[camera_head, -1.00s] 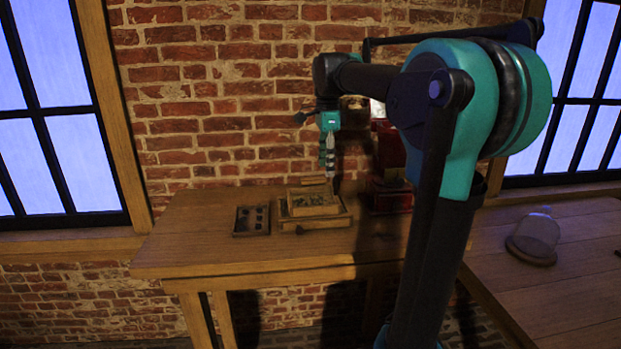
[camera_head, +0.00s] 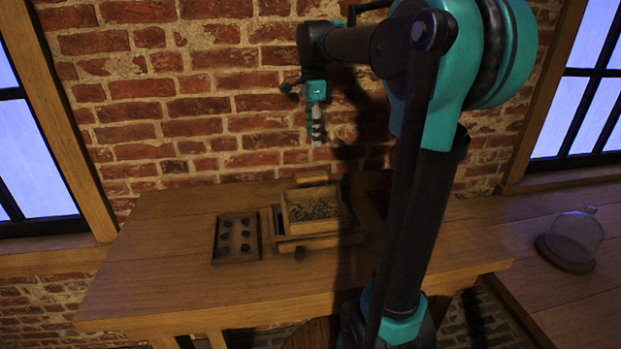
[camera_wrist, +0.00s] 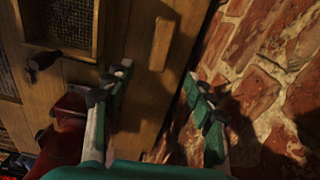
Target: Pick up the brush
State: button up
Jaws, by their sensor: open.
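A short wooden bar (camera_head: 313,178), which looks like the brush, lies on the table behind the wooden box, near the brick wall. No bristles can be made out. In the wrist view the bar (camera_wrist: 162,43) lies beyond the fingertips, between the box and the wall. My gripper (camera_head: 317,140) points down above the table, apart from the bar and higher than it. In the wrist view my gripper (camera_wrist: 158,85) has its two fingers spread, with nothing between them.
The wooden box (camera_head: 285,243) holds small grainy pieces. A tray (camera_head: 222,255) with several dark lumps is left of it. A red object (camera_wrist: 65,130) stands close to one finger in the wrist view. A glass dome (camera_head: 578,232) is on the right table. The table's front left is clear.

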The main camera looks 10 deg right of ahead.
aim_at(311, 173)
notch_tip(311, 173, down, 15)
jog(key=shift+w+a+r, duration=0.1)
jog(key=shift+a, duration=0.05)
dwell(0.4)
grip_shut()
dwell(0.3)
jog(key=shift+r, duration=0.1)
notch_tip(311, 173, up, 20)
dwell(0.6)
